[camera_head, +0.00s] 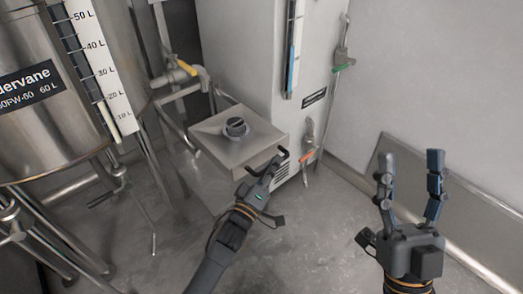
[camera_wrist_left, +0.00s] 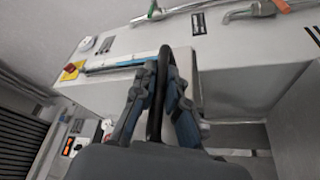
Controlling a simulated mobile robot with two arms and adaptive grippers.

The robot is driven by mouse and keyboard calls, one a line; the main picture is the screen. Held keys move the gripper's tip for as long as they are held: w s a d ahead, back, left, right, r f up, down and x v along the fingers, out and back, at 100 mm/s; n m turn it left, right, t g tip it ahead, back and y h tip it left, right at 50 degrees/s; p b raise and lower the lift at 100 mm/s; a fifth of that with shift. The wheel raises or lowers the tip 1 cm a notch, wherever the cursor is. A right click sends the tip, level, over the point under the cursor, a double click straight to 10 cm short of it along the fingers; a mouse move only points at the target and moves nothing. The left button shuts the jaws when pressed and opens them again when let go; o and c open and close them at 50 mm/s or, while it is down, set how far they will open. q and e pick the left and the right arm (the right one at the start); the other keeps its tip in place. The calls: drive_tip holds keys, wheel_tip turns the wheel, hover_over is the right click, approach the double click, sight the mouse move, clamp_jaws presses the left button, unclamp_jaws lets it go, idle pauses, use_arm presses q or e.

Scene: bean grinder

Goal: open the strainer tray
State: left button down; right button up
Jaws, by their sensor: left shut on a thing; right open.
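In the left wrist view the black handle (camera_wrist_left: 156,105) passes between the two fingers. My right gripper (camera_head: 411,162) is open and empty, to the right of the tray and apart from it.
The tall grey cabinet (camera_head: 240,50) stands behind the tray, with an orange-handled valve (camera_head: 307,150) at its right. A steel tank (camera_head: 50,120) with a litre scale and pipes with a yellow-handled valve (camera_head: 187,68) are at left. Grey floor (camera_head: 330,235) is clear between my arms.

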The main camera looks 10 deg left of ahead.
use_arm(q)
drive_tip(key=shift+s+d+p, duration=0.3)
drive_tip(key=shift+s+d, duration=0.7)
drive_tip(key=shift+d, duration=0.2)
use_arm(e)
drive_tip(key=shift+w+a+f+g+h, duration=0.2)
drive_tip(key=shift+w+f+g+h, duration=0.4)
drive_tip(key=shift+w+f+g, duration=0.85)
drive_tip(key=shift+w+t, duration=0.1)
drive_tip(key=shift+t, duration=0.15)
use_arm(q)
drive_tip(key=c, duration=1.4)
unclamp_jaws()
drive_tip(key=shift+o, duration=0.2)
drive_tip(key=v, duration=1.2)
